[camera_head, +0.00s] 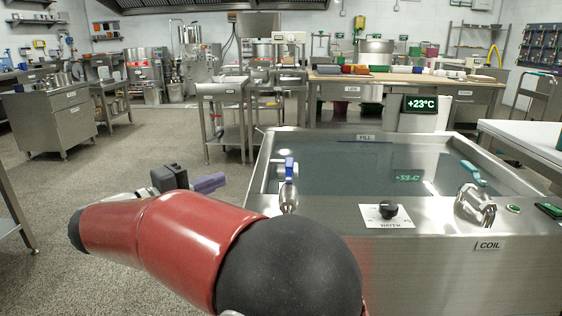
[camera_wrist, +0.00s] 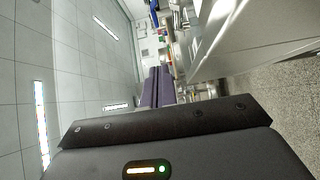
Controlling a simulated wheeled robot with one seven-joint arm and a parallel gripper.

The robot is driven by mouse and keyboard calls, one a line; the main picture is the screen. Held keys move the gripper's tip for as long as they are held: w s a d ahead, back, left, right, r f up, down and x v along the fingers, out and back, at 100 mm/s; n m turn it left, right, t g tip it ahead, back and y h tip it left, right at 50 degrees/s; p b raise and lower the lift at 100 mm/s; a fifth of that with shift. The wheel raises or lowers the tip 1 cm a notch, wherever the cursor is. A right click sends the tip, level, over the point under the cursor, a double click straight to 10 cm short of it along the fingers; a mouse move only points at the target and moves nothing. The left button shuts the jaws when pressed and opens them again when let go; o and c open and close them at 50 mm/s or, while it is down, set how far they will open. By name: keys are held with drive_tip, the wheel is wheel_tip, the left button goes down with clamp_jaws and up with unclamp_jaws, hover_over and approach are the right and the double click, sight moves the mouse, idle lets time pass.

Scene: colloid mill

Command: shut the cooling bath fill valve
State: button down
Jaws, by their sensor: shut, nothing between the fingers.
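The cooling bath (camera_head: 420,245) is a steel tank of water in front of me, to the right of my gripper. A small metal valve with a blue lever (camera_head: 289,170) stands at its near left corner; the lever points up and away. I take this as the fill valve; no label shows on it. My gripper (camera_head: 208,183) is to the left of the valve, apart from it, with its purple fingers pointing right. In the wrist view the two fingers (camera_wrist: 157,88) are together and empty. A blue piece (camera_wrist: 154,11) shows at that view's top edge; I cannot tell if it is the lever.
A black knob (camera_head: 388,210) on a plate marked WATER and a metal fitting (camera_head: 476,205) near the COIL label are on the bath's front ledge. A display (camera_head: 420,104) reads +23°C. A steel cart (camera_head: 222,91) stands behind. The floor at left is open.

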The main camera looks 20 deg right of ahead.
sight(289, 164)
drive_tip(key=x, duration=0.9)
drive_tip(key=shift+d+p, duration=0.1)
drive_tip(key=shift+p, duration=0.2)
drive_tip(key=d, duration=0.3)
drive_tip(key=shift+s+d, duration=0.4)
drive_tip(key=shift+d, duration=0.35)
